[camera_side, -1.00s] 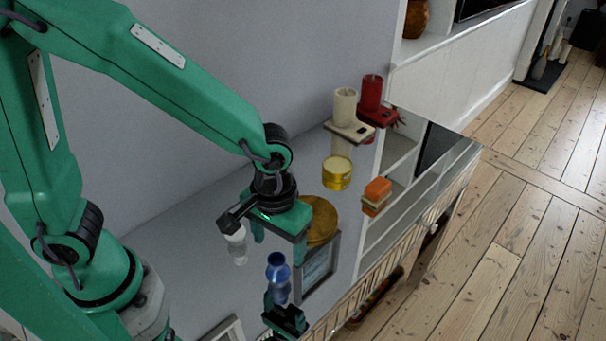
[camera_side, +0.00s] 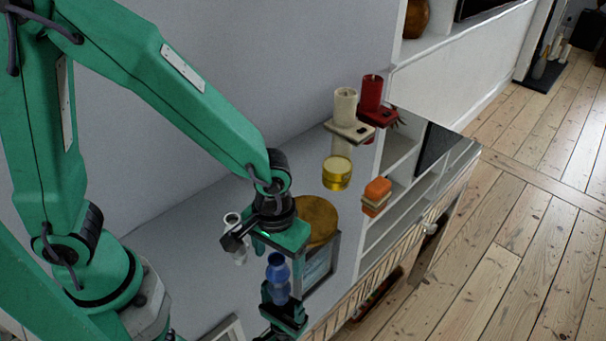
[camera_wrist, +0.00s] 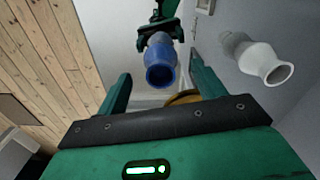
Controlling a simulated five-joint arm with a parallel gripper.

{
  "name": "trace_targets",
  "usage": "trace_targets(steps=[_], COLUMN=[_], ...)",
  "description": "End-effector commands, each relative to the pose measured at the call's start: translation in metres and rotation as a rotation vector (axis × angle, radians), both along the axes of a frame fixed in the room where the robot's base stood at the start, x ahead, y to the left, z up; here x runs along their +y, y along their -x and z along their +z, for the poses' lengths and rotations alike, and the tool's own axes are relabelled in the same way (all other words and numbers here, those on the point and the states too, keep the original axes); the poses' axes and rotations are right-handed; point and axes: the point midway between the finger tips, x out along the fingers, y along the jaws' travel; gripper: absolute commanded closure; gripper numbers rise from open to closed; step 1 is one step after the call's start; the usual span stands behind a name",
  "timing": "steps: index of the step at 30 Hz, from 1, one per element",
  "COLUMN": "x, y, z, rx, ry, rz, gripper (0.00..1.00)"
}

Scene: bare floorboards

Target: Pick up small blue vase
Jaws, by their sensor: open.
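The small blue vase (camera_side: 277,266) stands upright on the glossy cabinet top (camera_side: 190,235). In the wrist view the vase (camera_wrist: 160,62) shows its round mouth toward the camera, between the two fingers. My gripper (camera_side: 280,250) is open and points down just above the vase in the side view. In the wrist view my gripper (camera_wrist: 160,66) has one finger on each side of the vase, with visible gaps. I cannot tell how far down the fingers reach beside it. The green and black shape below the vase looks like my gripper's reflection.
A white vase (camera_side: 234,222) stands close on the left, and shows right of the fingers in the wrist view (camera_wrist: 262,60). A round golden-brown object (camera_side: 318,215) and a picture frame (camera_side: 320,265) stand close on the right. A yellow candle (camera_side: 337,173) is farther back.

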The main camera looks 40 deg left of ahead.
Motion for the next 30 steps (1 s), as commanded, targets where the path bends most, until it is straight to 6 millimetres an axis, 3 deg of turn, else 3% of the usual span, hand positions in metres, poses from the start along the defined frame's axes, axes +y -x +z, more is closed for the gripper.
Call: trace_targets(steps=[10,28,30], x=[0.002,0.001,0.001], y=[0.002,0.001,0.001], z=[-0.033,-0.036,-0.036], rx=[0.002,0.000,0.000], ry=[-0.002,0.000,0.000], rz=[0.000,0.000,0.000], gripper=[0.31,0.31,0.41])
